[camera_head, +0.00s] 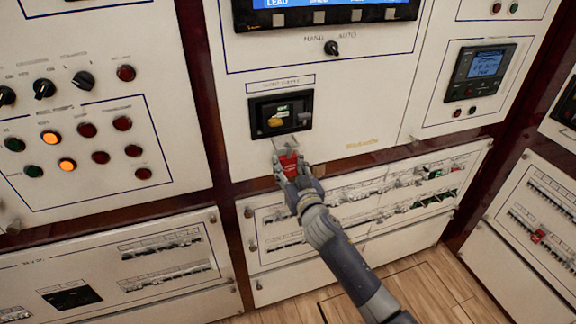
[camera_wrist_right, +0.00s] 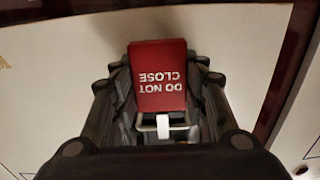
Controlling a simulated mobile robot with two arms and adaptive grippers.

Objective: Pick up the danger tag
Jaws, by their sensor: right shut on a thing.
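The danger tag (camera_head: 288,163) is a small red card below the black breaker unit on the middle panel. In the right wrist view the danger tag (camera_wrist_right: 158,75) reads "DO NOT CLOSE", upside down, with a metal loop and a white piece at its lower end. My right gripper (camera_head: 290,172) is shut on the tag, its fingers on both sides of it. The right gripper's fingers (camera_wrist_right: 160,100) also show in the wrist view. Whether the tag still touches the panel or a hook behind it is not clear. My left gripper is not in view.
The black breaker unit (camera_head: 281,115) with a yellow knob sits just above the tag. Breaker rows (camera_head: 360,195) lie below and right of my gripper. A panel with lamps and knobs (camera_head: 80,130) is at left. A wooden floor (camera_head: 420,290) shows below.

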